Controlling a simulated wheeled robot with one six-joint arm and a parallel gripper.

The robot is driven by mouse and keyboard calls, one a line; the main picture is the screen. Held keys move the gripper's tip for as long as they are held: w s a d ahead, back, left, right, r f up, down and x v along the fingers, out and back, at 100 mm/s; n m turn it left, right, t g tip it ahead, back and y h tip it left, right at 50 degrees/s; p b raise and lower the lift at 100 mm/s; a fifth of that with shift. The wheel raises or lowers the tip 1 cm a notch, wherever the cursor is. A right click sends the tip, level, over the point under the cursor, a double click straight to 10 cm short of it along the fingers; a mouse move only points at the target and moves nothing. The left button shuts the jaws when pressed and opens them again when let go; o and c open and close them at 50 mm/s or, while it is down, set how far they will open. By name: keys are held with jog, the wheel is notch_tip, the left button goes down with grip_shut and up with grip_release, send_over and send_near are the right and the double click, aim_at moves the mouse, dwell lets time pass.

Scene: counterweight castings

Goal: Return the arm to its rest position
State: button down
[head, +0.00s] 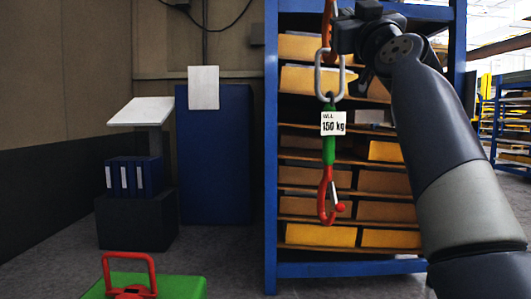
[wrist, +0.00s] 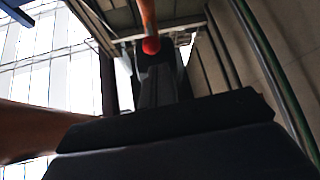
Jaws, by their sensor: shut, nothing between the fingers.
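My arm (head: 440,150) reaches up from the lower right in the head view. My gripper (head: 346,36) is at the top centre, shut and empty. It is close to the orange hanging piece (head: 327,28) above the steel link; whether they touch I cannot tell. Below hang the steel link (head: 318,75), a tag reading "WLL 150 kg" (head: 333,123), a green strap (head: 329,150) and a red hook (head: 323,198). In the wrist view, dark gripper parts (wrist: 165,135) fill the bottom, and a red ball (wrist: 151,45) under an orange bar shows at top centre.
A blue rack (head: 271,180) with yellow and brown boxes stands behind the hook. A green block (head: 185,289) with a red handle (head: 128,262) is at the bottom left. A stand with blue binders (head: 135,175) and a blue cabinet (head: 225,150) stand at left. Floor shows between.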

notch_tip(320, 180, up, 8)
jog(key=s+p, duration=0.2)
jog(key=p, duration=0.9)
jog(key=shift+d+r+p, duration=0.1)
jog(key=shift+r+p, duration=0.1)
jog(key=shift+p, duration=0.7)
jog(key=shift+y, duration=0.4)
